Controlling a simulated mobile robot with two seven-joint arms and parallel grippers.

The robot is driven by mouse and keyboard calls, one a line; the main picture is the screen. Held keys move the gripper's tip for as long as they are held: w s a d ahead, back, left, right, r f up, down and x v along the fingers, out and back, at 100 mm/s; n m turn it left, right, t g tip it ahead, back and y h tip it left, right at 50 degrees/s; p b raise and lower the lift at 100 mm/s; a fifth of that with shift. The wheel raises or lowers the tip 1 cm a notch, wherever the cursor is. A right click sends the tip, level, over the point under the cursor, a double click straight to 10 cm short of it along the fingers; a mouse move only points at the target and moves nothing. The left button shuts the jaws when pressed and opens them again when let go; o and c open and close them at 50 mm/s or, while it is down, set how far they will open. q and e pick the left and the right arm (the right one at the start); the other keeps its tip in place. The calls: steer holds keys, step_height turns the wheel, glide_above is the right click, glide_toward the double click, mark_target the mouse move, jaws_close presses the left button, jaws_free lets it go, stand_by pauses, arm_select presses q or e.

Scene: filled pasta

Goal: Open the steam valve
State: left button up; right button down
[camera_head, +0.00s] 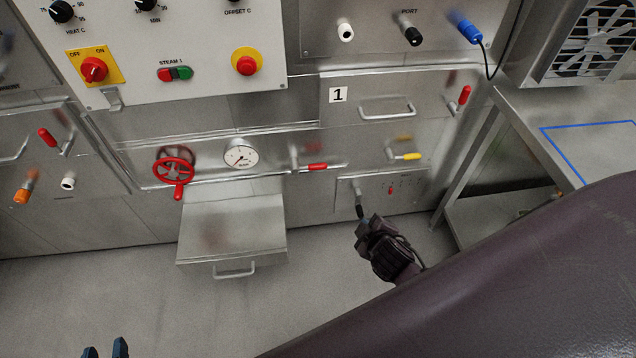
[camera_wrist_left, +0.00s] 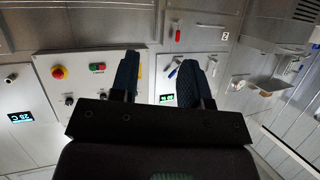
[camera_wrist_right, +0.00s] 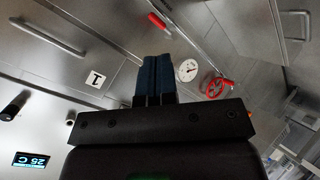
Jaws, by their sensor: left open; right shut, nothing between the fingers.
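A red handwheel (camera_head: 174,172) with a red crank grip is mounted on the steel front, left of a round white gauge (camera_head: 240,155). I take it as the steam valve; no label on it is readable. In the right wrist view the wheel (camera_wrist_right: 215,87) and gauge (camera_wrist_right: 187,70) lie beyond my fingers. My right gripper (camera_head: 360,212) is shut and empty, in front of the lower panel, well right of the wheel; its fingers also show in its wrist view (camera_wrist_right: 157,58). My left gripper (camera_head: 104,350) is open and empty at the bottom left, away from the wheel, with spread fingers (camera_wrist_left: 160,65).
A red lever (camera_head: 317,167) sits right of the gauge, a yellow lever (camera_head: 410,156) farther right. A steel drawer or tray (camera_head: 232,228) juts out below the wheel. A red-green STEAM 1 button (camera_head: 175,74) is above. A bench (camera_head: 560,130) stands at right.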

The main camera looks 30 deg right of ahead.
steer(key=w+d+f+n+t+h+b, duration=0.1)
steer(key=w+d+f+n+h+b, duration=0.25)
steer(key=w+f+n+b, duration=0.4)
steer(key=w+d+f+n+t+h+b, duration=0.15)
steer(key=w+f+n+h+b, duration=0.25)
steer(key=w+f+b, duration=0.5)
arm_select(q)
step_height(320, 180, down, 20)
steer(key=s+d+b, duration=0.1)
steer(key=b, duration=0.9)
steer(key=shift+s+m+h, duration=0.3)
steer(key=shift+s+m, duration=0.05)
steer(key=shift+m, duration=0.05)
arm_select(e)
steer(key=w+a+f+n+t+y, duration=0.3)
steer(key=w+a+f+n+t, duration=0.2)
steer(key=f+n+t, duration=0.4)
steer(key=n+t, duration=0.2)
steer(key=n, duration=0.2)
steer(key=shift+w+a+f, duration=0.25)
steer(key=shift+w, duration=0.15)
arm_select(q)
steer(key=shift+d, duration=0.1)
arm_select(e)
steer(key=shift+n, duration=0.25)
steer(key=shift+r, duration=0.1)
